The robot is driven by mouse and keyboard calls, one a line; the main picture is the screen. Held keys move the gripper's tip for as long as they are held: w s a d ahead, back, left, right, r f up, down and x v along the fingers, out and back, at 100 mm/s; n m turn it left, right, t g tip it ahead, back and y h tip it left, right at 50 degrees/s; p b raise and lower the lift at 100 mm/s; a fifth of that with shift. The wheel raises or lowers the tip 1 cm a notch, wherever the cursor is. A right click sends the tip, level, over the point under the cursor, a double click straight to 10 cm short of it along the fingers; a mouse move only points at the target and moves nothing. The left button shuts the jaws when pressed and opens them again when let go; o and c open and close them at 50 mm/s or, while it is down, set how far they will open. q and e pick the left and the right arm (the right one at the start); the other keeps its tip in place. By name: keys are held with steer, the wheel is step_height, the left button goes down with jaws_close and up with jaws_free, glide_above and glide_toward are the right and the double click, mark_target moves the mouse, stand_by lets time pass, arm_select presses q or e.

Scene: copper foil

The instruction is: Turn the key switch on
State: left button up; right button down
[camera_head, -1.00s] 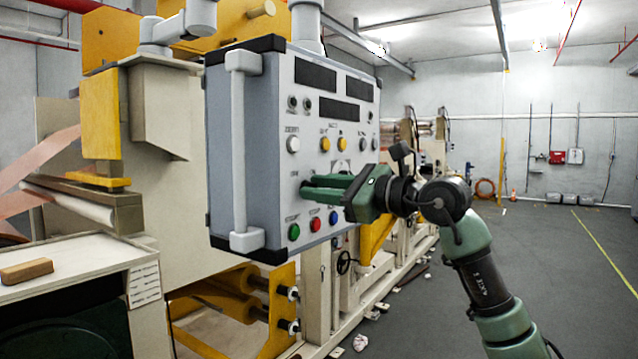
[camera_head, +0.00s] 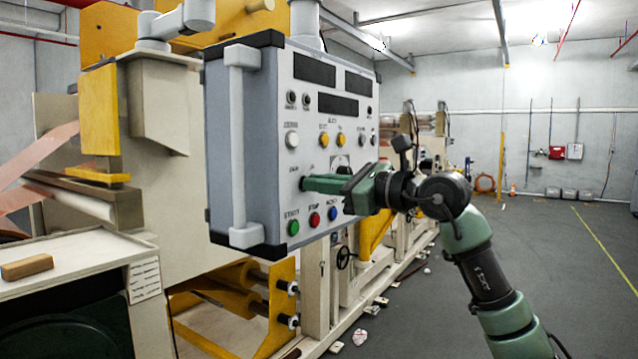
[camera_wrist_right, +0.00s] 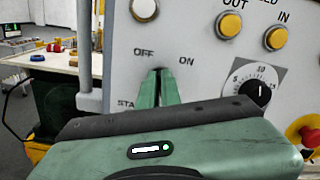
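The grey control panel (camera_head: 300,125) hangs at the middle of the head view, its button face toward the right. My right gripper (camera_head: 304,184) reaches its lower left part, fingertips touching or nearly touching the face. In the right wrist view, the green fingers (camera_wrist_right: 158,80) close together over the key switch (camera_wrist_right: 158,70), between the OFF and ON labels. Only a small dark bit of the switch shows between the tips; the rest is hidden by the fingers, so its exact angle is unclear. My left gripper is not in view.
Green, red and blue buttons (camera_head: 315,219) lie just below the gripper. A black dial (camera_wrist_right: 258,90) and a red emergency knob (camera_wrist_right: 306,135) stand to the right in the wrist view. A vertical handle (camera_head: 238,145) runs along the panel's left edge. Open floor lies to the right.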

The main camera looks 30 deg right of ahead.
steer(key=shift+w+d+m+p, duration=0.1)
steer(key=shift+m+p, duration=0.15)
steer(key=shift+m, duration=2.25)
steer(key=shift+d+m+p, duration=0.1)
steer(key=shift+m+p, duration=0.15)
steer(key=shift+m, duration=2.25)
steer(key=c, duration=1.6)
jaws_free()
steer(key=b+v, duration=0.3)
steer(key=v, duration=0.4)
steer(key=shift+s+d+b, duration=0.1)
steer(key=shift+s+b, duration=0.25)
steer(key=shift+b, duration=0.05)
